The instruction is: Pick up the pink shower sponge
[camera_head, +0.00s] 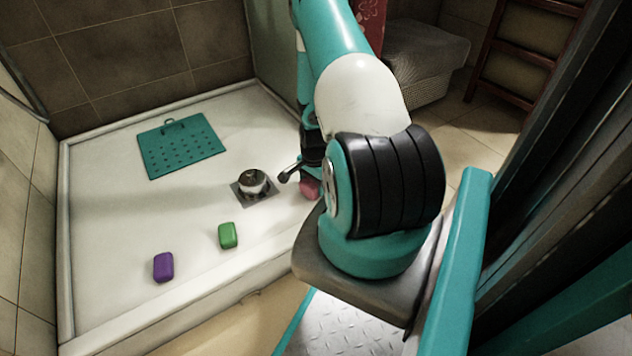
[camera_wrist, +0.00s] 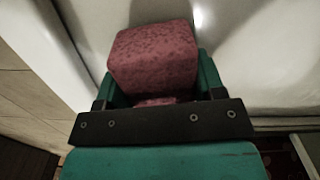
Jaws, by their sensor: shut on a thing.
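The pink shower sponge (camera_wrist: 154,58) is a speckled pink block between the jaws of my gripper (camera_wrist: 158,92) in the wrist view. My gripper is shut on it. In the head view the sponge (camera_head: 309,189) shows only in part, below my gripper (camera_head: 308,172) and beside my arm, near the right edge of the white basin (camera_head: 115,220). My arm hides part of the gripper and the sponge. I cannot tell whether the sponge touches the basin.
A green block (camera_head: 228,235) and a purple block (camera_head: 163,267) lie in the basin. A round metal item on a dark square plate (camera_head: 252,184) sits left of my gripper. A teal perforated mat (camera_head: 181,146) lies further back. The basin's left side is mostly clear.

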